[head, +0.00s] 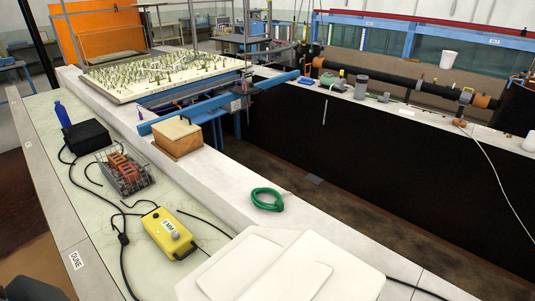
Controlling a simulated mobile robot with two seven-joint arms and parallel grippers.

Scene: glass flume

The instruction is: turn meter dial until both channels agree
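A yellow meter box (157,231) lies on the pale green side bench at the lower middle left. It has a grey round dial (175,236) on its top face and a small white label with dark marks, too small to read surely. Dark cables run from the box along the bench. No channel readout can be read from here. Neither my left nor my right gripper is in the head view, and nothing is seen touching the meter.
A wire basket of reddish blocks (124,170), a black box (86,136) and a blue bottle (62,114) stand behind the meter. A wooden box (177,138) and a green hose coil (267,199) sit on the white ledge (225,180). A large white shape fills the bottom middle.

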